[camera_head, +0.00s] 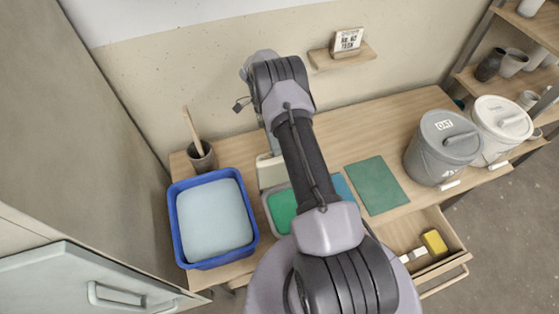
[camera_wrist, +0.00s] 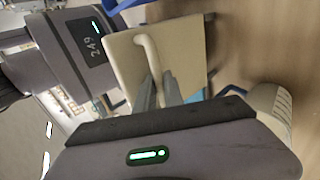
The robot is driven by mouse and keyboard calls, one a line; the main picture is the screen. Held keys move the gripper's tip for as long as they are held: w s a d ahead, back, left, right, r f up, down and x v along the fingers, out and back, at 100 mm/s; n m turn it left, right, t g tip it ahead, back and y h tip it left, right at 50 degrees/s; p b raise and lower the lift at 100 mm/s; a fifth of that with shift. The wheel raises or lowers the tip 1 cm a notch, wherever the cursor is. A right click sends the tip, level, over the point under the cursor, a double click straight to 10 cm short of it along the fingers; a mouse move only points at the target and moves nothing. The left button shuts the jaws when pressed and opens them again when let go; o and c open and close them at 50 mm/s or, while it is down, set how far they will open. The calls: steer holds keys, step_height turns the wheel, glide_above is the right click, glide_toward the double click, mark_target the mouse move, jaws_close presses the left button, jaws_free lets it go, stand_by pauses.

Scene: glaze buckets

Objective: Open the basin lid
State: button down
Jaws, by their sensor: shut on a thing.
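The cream basin lid (camera_head: 270,172) shows in the head view behind the basin, partly hidden by my arm, and looks tilted up. In the wrist view the lid (camera_wrist: 121,62) is a cream panel with a curved cream handle (camera_wrist: 148,46). My gripper (camera_wrist: 159,88) has its two grey fingers shut on the handle. The basin (camera_head: 268,212) stands on the table with green contents (camera_head: 282,208) uncovered on its left side and blue (camera_head: 343,187) showing right of my arm. My arm hides its middle and my gripper in the head view.
A blue tub (camera_head: 178,225) stands left of the basin, with a cup (camera_head: 203,160) behind it. A green mat (camera_head: 377,186), grey bucket (camera_head: 428,165) and white bucket (camera_head: 500,135) are right. An open drawer (camera_head: 450,262) holding a yellow sponge (camera_head: 434,243) juts out front right.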

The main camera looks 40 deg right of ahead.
steer(key=shift+w+d+f+b, duration=0.15)
steer(key=shift+w+f+b, duration=0.1)
steer(key=shift+w, duration=0.2)
steer(key=shift+w+d+f+b, duration=0.1)
steer(key=shift+w+b, duration=0.1)
steer(key=shift+w, duration=0.25)
steer(key=shift+w+r, duration=0.1)
steer(key=c, duration=1.5)
jaws_free()
steer(key=shift+o, duration=0.2)
steer(key=s+a+r+p, duration=0.2)
steer(key=s, duration=0.5)
steer(key=s+a+r+p, duration=0.2)
steer(key=s+a+r, duration=0.1)
steer(key=s, duration=0.5)
steer(key=shift+a, duration=0.25)
